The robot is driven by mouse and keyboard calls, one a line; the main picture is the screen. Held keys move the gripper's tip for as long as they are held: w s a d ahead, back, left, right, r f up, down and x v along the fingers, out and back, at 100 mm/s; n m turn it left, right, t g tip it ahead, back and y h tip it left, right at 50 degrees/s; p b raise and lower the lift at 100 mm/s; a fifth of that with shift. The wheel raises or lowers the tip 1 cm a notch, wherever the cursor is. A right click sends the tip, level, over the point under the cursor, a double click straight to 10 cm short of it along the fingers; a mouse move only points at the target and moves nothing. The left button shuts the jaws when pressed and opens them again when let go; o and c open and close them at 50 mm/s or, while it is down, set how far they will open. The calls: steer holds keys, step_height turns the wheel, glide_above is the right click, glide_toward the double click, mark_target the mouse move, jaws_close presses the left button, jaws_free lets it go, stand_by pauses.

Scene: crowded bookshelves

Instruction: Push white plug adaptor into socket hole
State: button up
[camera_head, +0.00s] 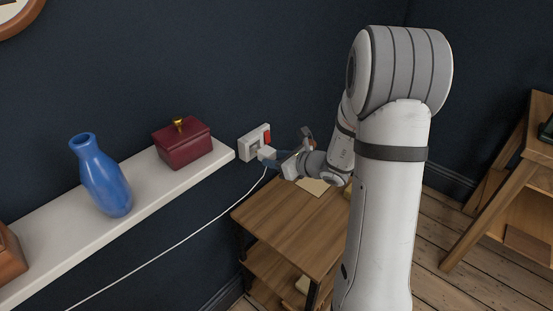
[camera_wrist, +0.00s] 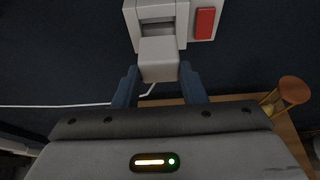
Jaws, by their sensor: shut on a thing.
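The white plug adaptor (camera_wrist: 159,62) is between the blue fingers of my gripper (camera_wrist: 158,84) in the wrist view. It also shows in the head view (camera_head: 266,153), at the front of the wall socket. My gripper (camera_head: 274,158) is shut on it. The white socket plate (camera_wrist: 150,12) is on the dark wall, with a red switch (camera_wrist: 204,23) at its right. The adaptor's far end is at the socket's recess; I cannot tell how deep it sits. The plate also shows in the head view (camera_head: 247,146).
A white shelf (camera_head: 150,179) ends just left of the socket, bearing a red box (camera_head: 184,146) and a blue vase (camera_head: 101,178). A wooden side table (camera_head: 290,222) stands below my gripper. A white cable (camera_head: 182,241) runs down left along the wall. An hourglass-like object (camera_wrist: 287,95) shows at right.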

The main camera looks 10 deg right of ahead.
mark_target(272, 154)
steer(key=shift+w+a+b, duration=0.3)
steer(key=shift+w+a, duration=0.3)
steer(key=shift+w, duration=0.2)
steer(key=shift+w+a+b, duration=0.25)
steer(key=shift+w+a, duration=0.3)
steer(key=shift+w, duration=0.25)
steer(key=o, duration=1.1)
steer(key=shift+v, duration=3.95)
steer(key=s+a+r+n+g+p, duration=0.2)
steer(key=s+a+r+n+g, duration=0.25)
steer(key=s+n, duration=0.3)
steer(key=s+a+r+n+g+p, duration=0.3)
steer(key=s+a+n, duration=0.2)
steer(key=s+n, duration=0.25)
steer(key=s+d+r+n+h+p, duration=0.1)
steer(key=s+d+n+h, duration=0.1)
steer(key=s+n, duration=0.1)
steer(key=s+d+r+n+h+p, duration=0.1)
steer(key=s+d+r+n+h, duration=0.1)
steer(key=n, duration=0.4)
steer(key=s+d+r+n+g+h+p, duration=0.1)
steer(key=s+d+r+n+h, duration=0.1)
steer(key=s+d+n+h, duration=0.1)
steer(key=shift+s+d+r+n+h, duration=0.15)
steer(key=shift+s+n+h, duration=0.1)
steer(key=shift+s+n, duration=0.3)
steer(key=shift+s+d+r+n+h, duration=0.15)
steer(key=shift+s+n+h, duration=0.15)
steer(key=shift+s, duration=0.4)
